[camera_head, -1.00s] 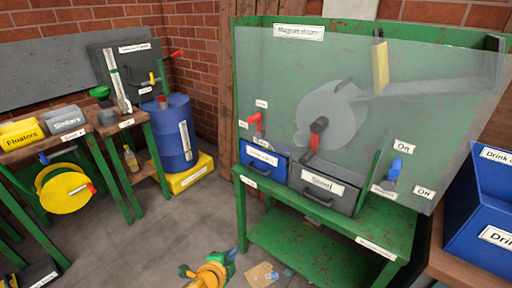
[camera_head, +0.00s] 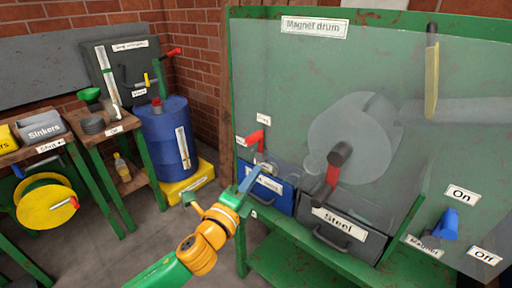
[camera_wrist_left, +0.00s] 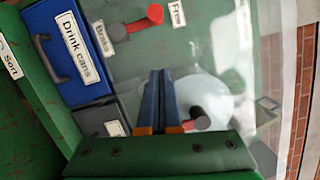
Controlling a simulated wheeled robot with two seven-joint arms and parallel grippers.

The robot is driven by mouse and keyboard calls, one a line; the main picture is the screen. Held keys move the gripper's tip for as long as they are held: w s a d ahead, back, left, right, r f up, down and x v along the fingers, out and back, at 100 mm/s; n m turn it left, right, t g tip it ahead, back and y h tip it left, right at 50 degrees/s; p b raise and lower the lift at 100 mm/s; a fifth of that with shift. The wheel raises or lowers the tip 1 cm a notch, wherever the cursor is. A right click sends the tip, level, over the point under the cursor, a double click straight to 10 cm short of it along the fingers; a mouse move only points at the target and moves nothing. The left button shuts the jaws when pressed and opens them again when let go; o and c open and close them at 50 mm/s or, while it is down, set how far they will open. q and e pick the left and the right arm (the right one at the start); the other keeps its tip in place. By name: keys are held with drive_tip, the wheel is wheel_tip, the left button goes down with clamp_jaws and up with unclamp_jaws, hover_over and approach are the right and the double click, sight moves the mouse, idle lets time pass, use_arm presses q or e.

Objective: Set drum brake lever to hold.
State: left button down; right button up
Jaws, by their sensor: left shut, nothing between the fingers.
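The drum brake lever (camera_head: 256,139) is a small red lever on the clear panel of the magnet drum machine. In the left wrist view the brake lever (camera_wrist_left: 138,23) has a red ball end and a dark pivot. Its ball end is on the side of the "Free" label (camera_wrist_left: 178,13), away from the "Brake" label (camera_wrist_left: 103,38). My left gripper (camera_head: 250,178) is shut and empty, in front of the blue drink cans bin and below the lever. In the wrist view the blue fingertips (camera_wrist_left: 161,76) are together and apart from the lever. My right gripper is out of view.
The blue bin (camera_head: 272,190) and grey steel bin (camera_head: 350,235) sit under the panel. A red crank with a dark knob (camera_head: 338,160) sticks out over the drum (camera_head: 352,130). A blue switch (camera_head: 445,226) is at right. A blue barrel (camera_head: 165,140) stands left; floor between is clear.

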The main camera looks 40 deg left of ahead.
use_arm(q)
drive_tip(key=w+a+r+p, duration=0.1)
drive_tip(key=w+a, duration=0.4)
drive_tip(key=w, duration=0.3)
drive_tip(key=shift+w+a+p, duration=0.15)
drive_tip(key=shift+p, duration=0.2)
drive_tip(key=shift+r, duration=0.1)
drive_tip(key=shift+a+r+n+p, duration=0.15)
drive_tip(key=shift+a+n+p, duration=0.1)
drive_tip(key=shift+n+p, duration=0.2)
